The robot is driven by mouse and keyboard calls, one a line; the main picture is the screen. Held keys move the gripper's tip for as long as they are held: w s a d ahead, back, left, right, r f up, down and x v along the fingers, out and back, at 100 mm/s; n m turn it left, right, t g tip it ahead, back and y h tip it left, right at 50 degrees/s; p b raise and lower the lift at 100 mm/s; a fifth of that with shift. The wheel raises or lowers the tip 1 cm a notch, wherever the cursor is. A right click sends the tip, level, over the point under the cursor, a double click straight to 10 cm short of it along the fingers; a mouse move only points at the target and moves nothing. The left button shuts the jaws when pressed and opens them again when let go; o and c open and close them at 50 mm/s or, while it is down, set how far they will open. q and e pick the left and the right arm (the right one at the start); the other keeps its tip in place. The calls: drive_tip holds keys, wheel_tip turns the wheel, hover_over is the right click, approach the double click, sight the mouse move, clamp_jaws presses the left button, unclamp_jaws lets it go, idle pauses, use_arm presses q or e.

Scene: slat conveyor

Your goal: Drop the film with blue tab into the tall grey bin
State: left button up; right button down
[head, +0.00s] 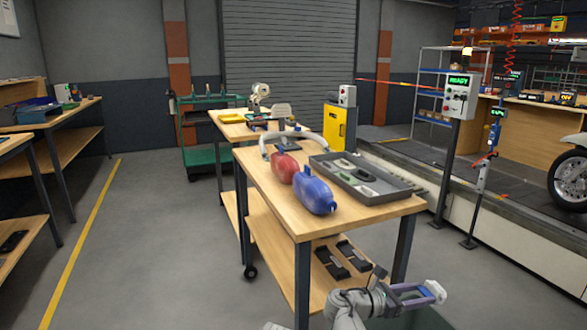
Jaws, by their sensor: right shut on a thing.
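My right gripper (418,295) reaches in at the bottom edge, right of centre, in front of the wooden table. It is shut on a small pale, lilac-edged piece at its fingertips, which I take to be the film with the blue tab (436,291); the blue tab itself is not clear. Just below the gripper, a dark grey-green shape (430,318) is cut off by the bottom edge. It may be the tall grey bin, but I cannot tell for sure. My left gripper is not in view.
The wooden table (262,190) holds a red bottle (285,167), a blue bottle (314,194) and a grey tray (367,190) with parts. Its lower shelf carries dark parts (333,263). The conveyor (460,187) runs at the right. The left floor is clear.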

wheel_tip(320, 180, down, 12)
drive_tip(key=d+m+g+b, duration=0.1)
drive_tip(key=d+b, duration=0.1)
drive_tip(key=b, duration=0.8)
drive_tip(key=shift+w+d+f+g+h, duration=0.15)
drive_tip(key=shift+f+g+h, duration=0.15)
drive_tip(key=shift+g, duration=0.1)
wheel_tip(320, 180, down, 6)
drive_tip(key=b, duration=0.6)
